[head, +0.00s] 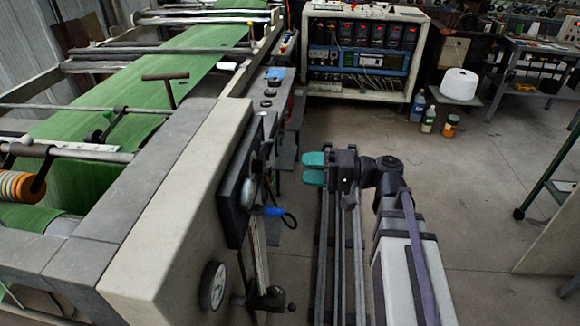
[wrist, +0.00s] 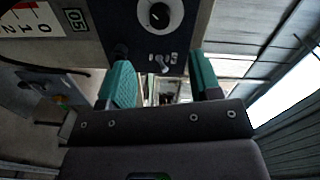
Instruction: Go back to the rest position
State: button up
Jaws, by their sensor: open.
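My gripper (head: 313,168) has two teal fingers and is open and empty. In the head view it is above the rail in the aisle, pointing left toward the machine's side panel. In the wrist view the two fingers of my gripper (wrist: 168,88) are spread apart with nothing between them. Beyond them is a dark control panel with a round white-ringed dial (wrist: 159,15) and small switches (wrist: 163,62). The fingers look apart from the panel.
The long machine with green sheet (head: 120,85) fills the left. Its pale side frame (head: 180,205) carries a gauge (head: 213,286) and a blue-tipped handle (head: 273,211). An open electrical cabinet (head: 360,55) stands behind. Bottles (head: 428,120) stand on the floor at right. Floor (head: 480,190) right of my arm is clear.

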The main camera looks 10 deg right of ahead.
jog(key=shift+d, duration=0.15)
jog(key=s+d+f+m+g+h+p, duration=0.1)
jog(key=s+d+f+g+h+p, duration=0.25)
jog(key=f+h, duration=0.55)
jog(key=s+h+p, duration=0.1)
jog(key=h, duration=0.1)
jog(key=s+d+r+n+h+p, duration=0.1)
jog(key=h+p, duration=0.1)
jog(key=h, duration=0.1)
jog(key=s+d+h+p, duration=0.1)
jog(key=s+h+p, duration=0.1)
jog(key=h, duration=0.1)
jog(key=shift+s+r+g, duration=0.1)
jog(key=shift+r+g, duration=0.05)
jog(key=shift+g, duration=0.2)
